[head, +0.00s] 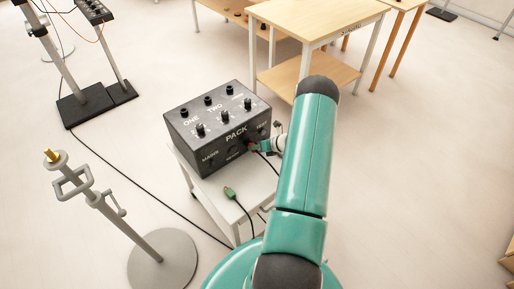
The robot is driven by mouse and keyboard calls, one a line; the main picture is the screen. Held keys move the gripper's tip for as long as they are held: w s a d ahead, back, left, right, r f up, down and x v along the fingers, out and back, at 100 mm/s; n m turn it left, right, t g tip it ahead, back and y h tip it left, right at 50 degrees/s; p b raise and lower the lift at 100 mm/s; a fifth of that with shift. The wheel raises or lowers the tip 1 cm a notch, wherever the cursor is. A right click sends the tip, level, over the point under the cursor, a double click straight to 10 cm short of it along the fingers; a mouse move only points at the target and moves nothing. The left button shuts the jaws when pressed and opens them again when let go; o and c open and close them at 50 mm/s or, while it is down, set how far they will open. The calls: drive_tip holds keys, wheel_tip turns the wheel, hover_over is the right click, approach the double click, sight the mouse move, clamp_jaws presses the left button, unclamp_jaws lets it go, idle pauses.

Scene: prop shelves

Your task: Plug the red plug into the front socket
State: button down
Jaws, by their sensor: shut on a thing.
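The black dimmer pack (221,127) with knobs and white lettering stands on a small white stand (208,188). Its front face carries the lettering PACK and MAINS, with dark round sockets. My gripper (257,146) is at the right part of this front face, small in view and partly behind my arm. A small bit of red (252,146) shows at its fingertips, right against the face; this appears to be the red plug, with a dark cable below it. I cannot tell whether the plug is seated in a socket. A green plug (229,192) lies on the stand's top in front of the pack.
A grey pole stand (136,233) with a round base is at the lower left. A black-based stand (97,104) is at the upper left. A wooden table (309,22) is behind the pack. A black cable (130,180) crosses the floor.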

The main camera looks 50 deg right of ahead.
drive_tip(key=shift+w, duration=0.1)
drive_tip(key=c, duration=1.1)
unclamp_jaws()
drive_tip(key=shift+o, duration=0.2)
drive_tip(key=v, duration=1.3)
drive_tip(key=shift+s+r, duration=0.3)
drive_tip(key=shift+s, duration=0.05)
